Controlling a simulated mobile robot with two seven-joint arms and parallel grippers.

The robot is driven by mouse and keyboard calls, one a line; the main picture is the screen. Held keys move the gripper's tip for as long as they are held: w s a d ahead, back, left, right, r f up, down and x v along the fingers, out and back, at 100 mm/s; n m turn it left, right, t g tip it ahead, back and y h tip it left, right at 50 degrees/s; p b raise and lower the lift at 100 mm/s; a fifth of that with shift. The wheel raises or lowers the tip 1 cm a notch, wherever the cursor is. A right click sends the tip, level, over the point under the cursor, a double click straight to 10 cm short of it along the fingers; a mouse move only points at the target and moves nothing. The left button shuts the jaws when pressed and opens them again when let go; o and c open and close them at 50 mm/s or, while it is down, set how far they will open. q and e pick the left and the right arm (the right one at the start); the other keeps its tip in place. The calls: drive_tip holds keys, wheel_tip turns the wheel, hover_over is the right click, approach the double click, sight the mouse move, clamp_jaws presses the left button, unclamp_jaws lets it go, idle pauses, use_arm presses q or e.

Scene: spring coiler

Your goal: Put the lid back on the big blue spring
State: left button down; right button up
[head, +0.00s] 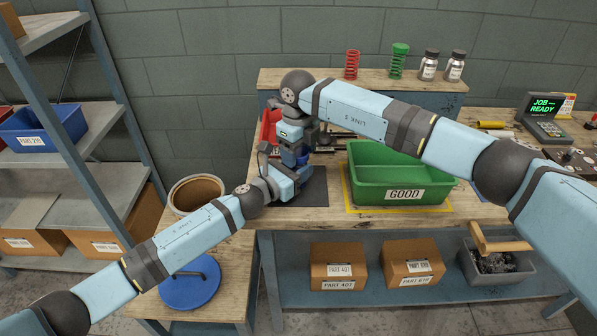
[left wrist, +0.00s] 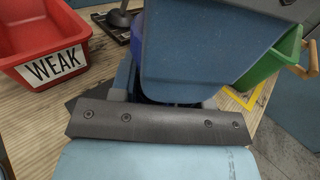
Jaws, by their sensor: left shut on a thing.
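My left gripper (head: 303,172) reaches in from the lower left and is shut on a blue thing that looks like the big blue spring (head: 306,168), above a dark mat (head: 311,190) on the bench. Only a sliver of blue shows between the arms. In the left wrist view a large blue body fills the upper middle and hides most of what the left gripper holds. My right gripper (head: 293,158) points down directly above the left one. Its fingertips are hidden, so I cannot tell whether it is open. No separate lid can be made out.
A green GOOD bin (head: 404,193) stands right of the grippers, and a red WEAK bin (left wrist: 45,66) is behind them. A back shelf holds a red spring (head: 352,65), a green spring (head: 398,62) and jars. A blue disc (head: 190,290) sits on the low table.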

drive_tip(key=shift+o, duration=1.1)
drive_tip(key=shift+r, duration=2.3)
drive_tip(key=shift+c, duration=0.3)
drive_tip(key=shift+c, duration=0.2)
wheel_tip(320, 180, up, 4)
drive_tip(key=n, duration=0.3)
drive_tip(key=shift+f+n, duration=0.25)
drive_tip(key=shift+n, duration=0.15)
